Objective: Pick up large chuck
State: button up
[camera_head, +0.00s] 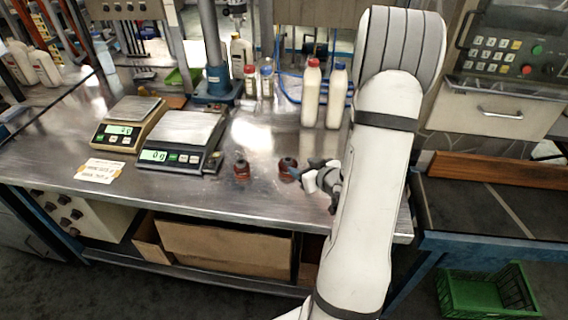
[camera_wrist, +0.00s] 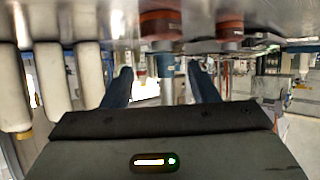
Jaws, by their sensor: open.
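Two reddish-brown chucks with dark tops stand upright on the steel table. The right chuck (camera_head: 288,170) is right beside my gripper (camera_head: 307,173), and the left chuck (camera_head: 241,170) stands farther left. I cannot tell for sure which is the large one. The wrist view is upside down; there the near chuck (camera_wrist: 160,27) shows between and beyond the two open fingers (camera_wrist: 160,70). The other chuck (camera_wrist: 230,32) lies farther off, outside the right finger. My gripper is low over the table, pointing left, open and empty. Whether the fingers overlap the near chuck cannot be told.
Tall white bottles with a red cap (camera_head: 311,95) and a blue cap (camera_head: 337,97) stand behind my gripper. Two scales (camera_head: 180,140) (camera_head: 128,124) stand at left. Smaller bottles (camera_head: 266,82) are at the back.

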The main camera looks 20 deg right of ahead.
aim_at(289, 160)
jog(key=shift+w+f, duration=0.2)
jog(key=shift+f, duration=0.05)
jog(key=p+x, duration=0.1)
jog(key=x, duration=0.6)
jog(key=shift+w+a+r, duration=0.15)
jog(key=shift+w, duration=0.05)
jog(key=shift+c, duration=0.2)
jog(key=shift+s, duration=0.1)
grip_shut()
